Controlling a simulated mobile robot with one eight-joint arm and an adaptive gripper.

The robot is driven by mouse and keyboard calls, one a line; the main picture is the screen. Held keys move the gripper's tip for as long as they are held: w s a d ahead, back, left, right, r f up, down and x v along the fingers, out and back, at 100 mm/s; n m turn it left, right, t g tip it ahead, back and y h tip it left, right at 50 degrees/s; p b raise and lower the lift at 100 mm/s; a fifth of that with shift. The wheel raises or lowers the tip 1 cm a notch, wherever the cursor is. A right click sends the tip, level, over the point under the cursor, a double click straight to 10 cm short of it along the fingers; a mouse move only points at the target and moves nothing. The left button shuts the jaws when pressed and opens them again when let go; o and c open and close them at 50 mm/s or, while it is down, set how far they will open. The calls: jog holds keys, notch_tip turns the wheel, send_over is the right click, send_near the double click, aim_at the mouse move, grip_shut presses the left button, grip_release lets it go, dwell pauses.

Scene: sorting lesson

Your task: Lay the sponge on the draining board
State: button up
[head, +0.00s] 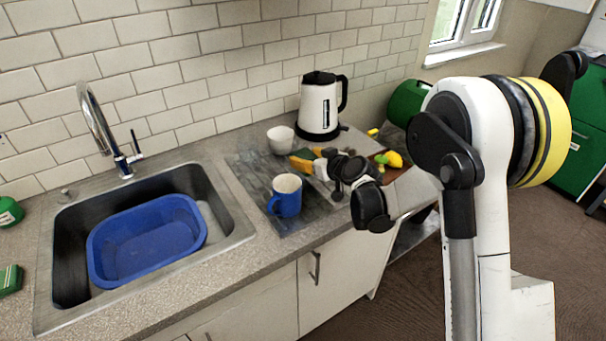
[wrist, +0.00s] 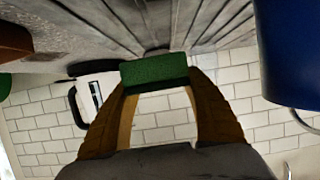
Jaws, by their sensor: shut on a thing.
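My gripper (wrist: 155,85) is shut on a green sponge (wrist: 155,71), which sits between its brown-yellow fingertips in the wrist view. In the head view, my gripper (head: 302,164) is over the right part of the grey draining board (head: 250,167), with a little of the green sponge (head: 298,155) showing; the wrist hides part of the board. The board's grooved surface (wrist: 215,25) fills the top of the wrist view, close to the sponge. I cannot tell whether they touch.
A blue mug (head: 287,197) stands on the board near my gripper. A white cup (head: 280,139) and a kettle (head: 319,106) stand behind. A brown tray (head: 381,169) with yellow things is to the right. The sink holds a blue basin (head: 140,243).

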jog(key=shift+s+a+f, duration=0.1)
jog(key=shift+a+f, duration=0.15)
jog(key=shift+a, duration=0.1)
jog(key=shift+f, duration=0.2)
jog(key=shift+f+b, duration=0.85)
jog(key=shift+f, duration=0.9)
jog(key=shift+f, duration=0.15)
jog(key=o, duration=0.7)
